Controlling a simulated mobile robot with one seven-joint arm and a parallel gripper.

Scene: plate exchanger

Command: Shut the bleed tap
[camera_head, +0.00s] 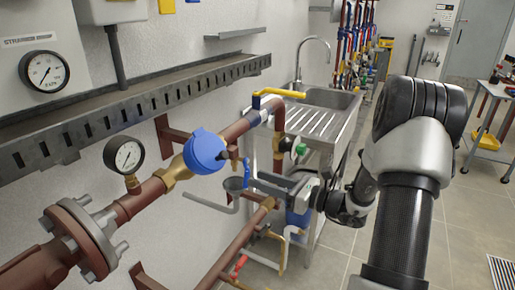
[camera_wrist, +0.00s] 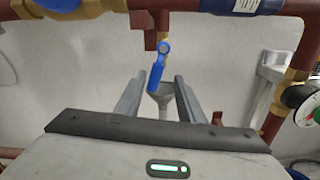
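The bleed tap is a small valve with a blue lever under the large pipe. In the head view its blue lever (camera_head: 247,171) hangs down beside the fingertips; in the wrist view the blue lever (camera_wrist: 156,72) hangs slightly tilted. A grey funnel (camera_head: 234,184) sits below the tap, and the funnel also shows in the wrist view (camera_wrist: 163,90). My gripper (camera_head: 254,182) reaches in from the right, open. In the wrist view my gripper (camera_wrist: 161,77) has one finger on each side of the lever, with gaps; contact is not visible.
A large blue round fitting (camera_head: 205,152) and a pressure gauge (camera_head: 125,155) sit on the brown pipe at left. A yellow-handled valve (camera_head: 278,93) is above my gripper. A green-knobbed valve (camera_head: 300,149) is close to my wrist. A steel sink (camera_head: 325,110) stands behind.

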